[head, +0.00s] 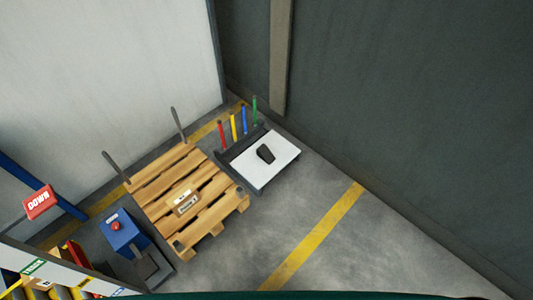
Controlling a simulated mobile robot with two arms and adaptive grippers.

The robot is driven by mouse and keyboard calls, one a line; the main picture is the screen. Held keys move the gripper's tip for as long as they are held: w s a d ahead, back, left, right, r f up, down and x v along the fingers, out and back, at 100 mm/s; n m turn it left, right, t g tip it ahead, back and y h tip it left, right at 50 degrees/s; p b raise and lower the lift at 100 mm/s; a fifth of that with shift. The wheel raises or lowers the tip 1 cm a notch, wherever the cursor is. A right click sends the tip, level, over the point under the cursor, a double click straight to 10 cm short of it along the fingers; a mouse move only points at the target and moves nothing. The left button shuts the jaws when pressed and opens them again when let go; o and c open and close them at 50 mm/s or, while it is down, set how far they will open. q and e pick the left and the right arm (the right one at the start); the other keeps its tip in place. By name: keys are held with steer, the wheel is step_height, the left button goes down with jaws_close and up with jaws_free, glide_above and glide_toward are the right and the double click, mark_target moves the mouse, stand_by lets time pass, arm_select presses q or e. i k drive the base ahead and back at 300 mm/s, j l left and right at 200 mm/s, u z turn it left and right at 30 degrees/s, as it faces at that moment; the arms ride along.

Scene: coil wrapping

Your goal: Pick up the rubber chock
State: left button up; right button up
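A small black block, which looks like the rubber chock (265,153), lies on the white top of a low dark-framed stand (280,172) near the middle of the head view. Nothing touches the block from above. Neither of my grippers shows in this view, so the block is free of them as far as I can see.
A wooden pallet (163,183) with small labelled items lies left of the stand. Several coloured posts (233,126) stand behind the stand. A blue box with a red button (121,231) is at lower left. Grey floor (300,215) with a yellow line (312,237) is clear at right.

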mark_target(262, 152)
steer(key=i+l+u, duration=0.1)
steer(key=u, duration=0.4)
steer(key=i+l+u, duration=0.2)
steer(key=u, duration=0.3)
